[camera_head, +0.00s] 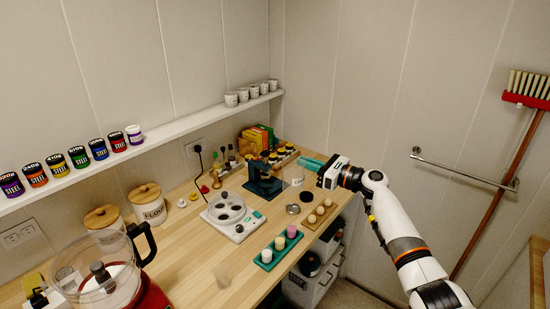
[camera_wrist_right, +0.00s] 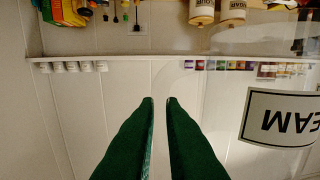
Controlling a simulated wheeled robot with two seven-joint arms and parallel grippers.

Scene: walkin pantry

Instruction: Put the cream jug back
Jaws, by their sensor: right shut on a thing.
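The cream jug (camera_head: 296,179) is a clear glass vessel, faint in the head view, just below and left of my right gripper's fingertips. In the right wrist view its white label (camera_wrist_right: 283,118) shows upside down, with the letters "EAM" readable. My right gripper (camera_head: 308,163) has green fingers that point left over the far right part of the counter. In the right wrist view its fingers (camera_wrist_right: 160,100) are nearly together, with a narrow gap. It is shut on the jug; the exact grip spot is hard to see. My left gripper is not in view.
The wooden counter (camera_head: 185,235) holds a white hotplate-like device (camera_head: 232,217), a dark stand (camera_head: 263,182), a green tray (camera_head: 265,265), a wooden tray (camera_head: 310,224) and a food processor (camera_head: 105,280). A wall shelf (camera_head: 190,124) carries paint pots and white cups. A towel rail (camera_head: 465,170) is at right.

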